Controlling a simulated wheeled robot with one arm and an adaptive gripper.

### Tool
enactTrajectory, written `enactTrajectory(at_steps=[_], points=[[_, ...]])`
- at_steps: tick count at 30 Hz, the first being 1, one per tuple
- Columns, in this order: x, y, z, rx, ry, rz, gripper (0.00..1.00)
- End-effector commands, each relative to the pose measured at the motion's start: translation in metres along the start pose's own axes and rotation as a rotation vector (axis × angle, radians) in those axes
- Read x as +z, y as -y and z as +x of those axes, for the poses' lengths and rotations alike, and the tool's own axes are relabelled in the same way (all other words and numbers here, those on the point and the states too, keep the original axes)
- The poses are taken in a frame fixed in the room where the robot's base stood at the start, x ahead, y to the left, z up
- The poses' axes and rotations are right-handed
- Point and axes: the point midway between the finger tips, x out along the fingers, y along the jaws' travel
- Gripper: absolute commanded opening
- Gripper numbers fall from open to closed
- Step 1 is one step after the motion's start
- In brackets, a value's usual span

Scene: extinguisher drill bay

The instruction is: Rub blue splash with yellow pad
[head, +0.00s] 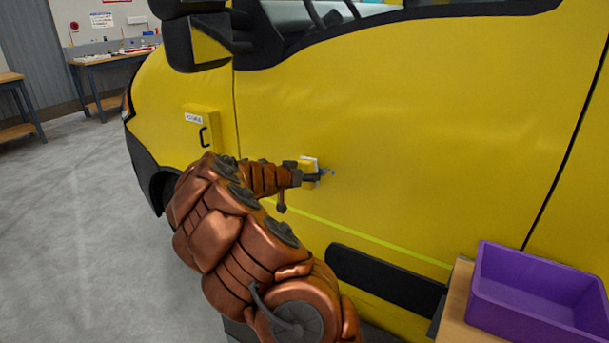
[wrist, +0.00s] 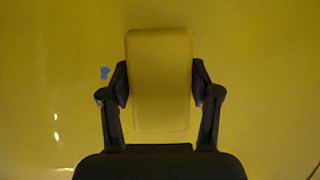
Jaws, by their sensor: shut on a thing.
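The yellow pad (wrist: 159,82) is held between the two dark fingers of my gripper (wrist: 160,90) in the wrist view. In the head view my gripper (head: 311,176) is at the yellow van door, with the pad (head: 308,167) and a pale layer on it showing at its end. The blue splash (wrist: 104,73) is a small mark on the door, just left of the pad in the wrist view. In the head view the splash (head: 332,172) shows just right of my gripper. I cannot tell whether the pad touches the door.
The yellow van door (head: 420,110) fills most of the head view. A purple bin (head: 540,295) stands on a wooden surface at the lower right. A small yellow box with a handle (head: 201,130) is on the van at left. Workbenches (head: 110,60) stand far back; grey floor is clear at left.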

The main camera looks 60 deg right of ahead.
Motion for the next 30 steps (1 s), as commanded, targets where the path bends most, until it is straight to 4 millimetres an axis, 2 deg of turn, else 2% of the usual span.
enactTrajectory(at_steps=[30], points=[[-0.0017,0.001,0.0072,-0.001,0.0,0.0,0.34]])
